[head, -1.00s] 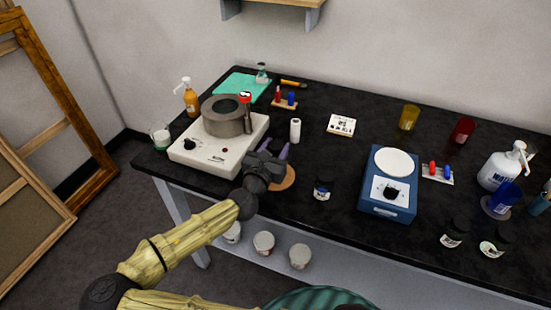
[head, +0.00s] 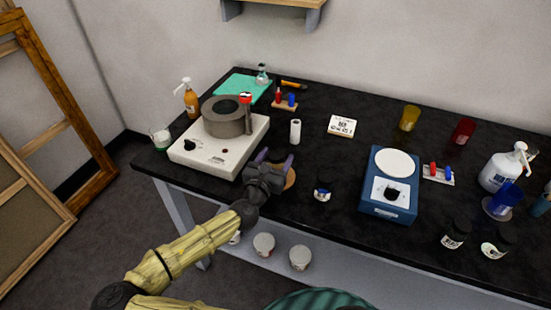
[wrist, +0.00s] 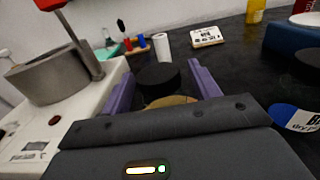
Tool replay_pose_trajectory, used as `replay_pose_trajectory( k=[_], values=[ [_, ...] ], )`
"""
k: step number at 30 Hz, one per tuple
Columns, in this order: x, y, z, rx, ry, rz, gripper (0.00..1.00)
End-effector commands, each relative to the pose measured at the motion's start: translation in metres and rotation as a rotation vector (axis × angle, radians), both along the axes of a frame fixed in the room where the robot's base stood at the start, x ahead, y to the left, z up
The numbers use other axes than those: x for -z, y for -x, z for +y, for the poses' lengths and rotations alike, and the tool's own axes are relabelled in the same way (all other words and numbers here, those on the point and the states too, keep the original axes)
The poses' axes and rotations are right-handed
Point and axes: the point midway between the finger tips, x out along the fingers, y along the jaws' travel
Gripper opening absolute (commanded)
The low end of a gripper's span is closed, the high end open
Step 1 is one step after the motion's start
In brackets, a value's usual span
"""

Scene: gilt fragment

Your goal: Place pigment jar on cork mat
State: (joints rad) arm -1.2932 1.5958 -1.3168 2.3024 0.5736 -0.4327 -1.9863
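A dark jar with a round black lid (wrist: 158,77) stands upright between my gripper's fingers in the wrist view. In the head view it is not clearly seen behind my gripper (head: 275,158). The round tan cork mat (wrist: 172,101) shows below the lid in the wrist view; its right edge (head: 291,179) shows beside my gripper in the head view. The jar appears to stand on the mat, but its base is hidden. My gripper's purple fingers (wrist: 160,75) are apart, with a gap between the lid and the right finger.
A white hotplate (head: 218,150) with a grey pot is close on the left. Another black-lidded jar with a blue label (head: 323,190) is close on the right. A blue scale (head: 389,207) is further right. A white cylinder (head: 295,132) stands behind.

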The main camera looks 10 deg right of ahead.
Motion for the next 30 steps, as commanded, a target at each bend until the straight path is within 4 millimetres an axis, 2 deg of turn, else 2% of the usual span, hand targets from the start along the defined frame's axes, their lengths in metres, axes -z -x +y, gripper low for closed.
replay_pose_trajectory(
  k=[10,14,30],
  values=[
    [-0.003,0.0,0.0,0.0,-0.002,-0.001,0.62],
    [-0.002,0.007,0.005,-0.001,0.001,0.001,0.62],
    [-0.001,0.069,0.052,-0.004,0.001,0.0,0.62]
  ],
)
